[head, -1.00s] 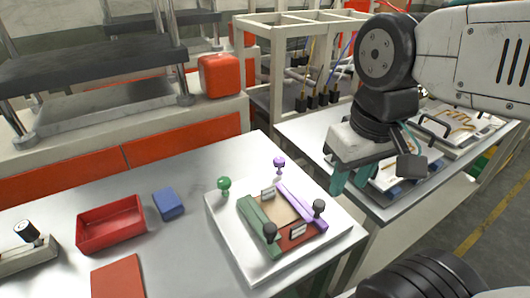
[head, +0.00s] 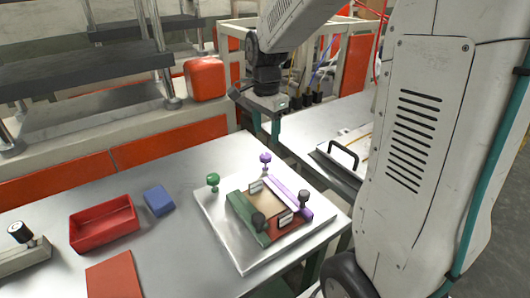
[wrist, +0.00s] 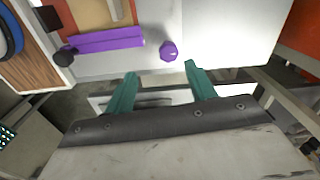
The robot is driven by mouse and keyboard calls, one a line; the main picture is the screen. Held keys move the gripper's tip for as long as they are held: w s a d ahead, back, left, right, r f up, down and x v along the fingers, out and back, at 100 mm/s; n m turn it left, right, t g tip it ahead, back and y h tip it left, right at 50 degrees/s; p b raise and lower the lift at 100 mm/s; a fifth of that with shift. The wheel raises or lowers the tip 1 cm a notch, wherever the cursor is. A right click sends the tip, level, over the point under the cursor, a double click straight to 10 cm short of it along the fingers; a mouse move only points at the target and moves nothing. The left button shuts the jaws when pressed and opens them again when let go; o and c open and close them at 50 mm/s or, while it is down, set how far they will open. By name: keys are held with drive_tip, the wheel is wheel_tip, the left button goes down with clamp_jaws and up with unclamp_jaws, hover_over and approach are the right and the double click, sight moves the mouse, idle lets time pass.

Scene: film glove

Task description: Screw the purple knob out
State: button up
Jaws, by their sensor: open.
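The purple knob (head: 265,159) stands upright at the back corner of a white base plate (head: 222,232), near one end of the purple bar (head: 288,192). In the wrist view the purple knob (wrist: 168,50) shows from above, beyond and between my fingertips. My gripper (head: 266,130) is open and empty, with teal fingers, above and behind the knob in the head view. It also shows in the wrist view (wrist: 160,68). The fingers do not touch the knob.
A green knob (head: 213,180) and a green bar (head: 243,215) are on the same plate. A red tray (head: 103,226), a blue block (head: 158,200) and a red sheet (head: 114,277) lie left. An orange box (head: 205,79) stands behind. Bare metal table lies between.

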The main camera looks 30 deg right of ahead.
sight(266, 155)
drive_tip(key=shift+w+d+f+m, duration=0.55)
drive_tip(key=shift+w+f+m, duration=0.15)
drive_tip(key=shift+w+f, duration=0.15)
wheel_tip(266, 155, down, 8)
drive_tip(key=shift+r, duration=0.2)
drive_tip(key=c, duration=1)
